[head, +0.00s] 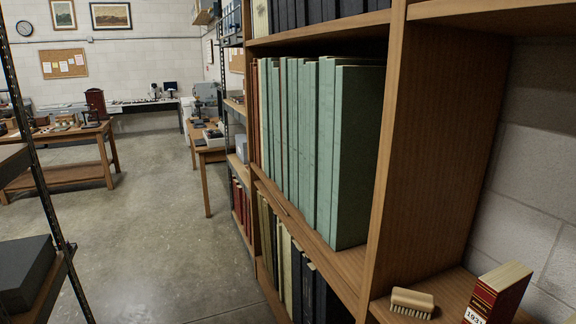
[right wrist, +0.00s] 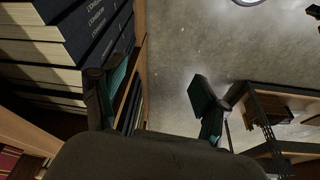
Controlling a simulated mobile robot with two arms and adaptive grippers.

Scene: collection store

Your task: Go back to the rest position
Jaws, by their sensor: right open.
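My right gripper (right wrist: 157,97) shows in the right wrist view, with its two dark fingers wide apart and green pads facing each other. It is open and nothing is between the fingers; concrete floor shows through the gap. Its left finger appears close to the dark-spined volumes (right wrist: 90,35) on a shelf; I cannot tell whether it touches them. Neither gripper shows in the head view, and my left gripper is in no view.
A wooden bookcase (head: 385,170) with green volumes (head: 335,150) stands close on the right. Its lower right shelf holds a brush (head: 411,301) and a red book (head: 497,292). A dark metal rack (head: 45,170) stands at the left. Concrete floor (head: 165,235) between them is clear.

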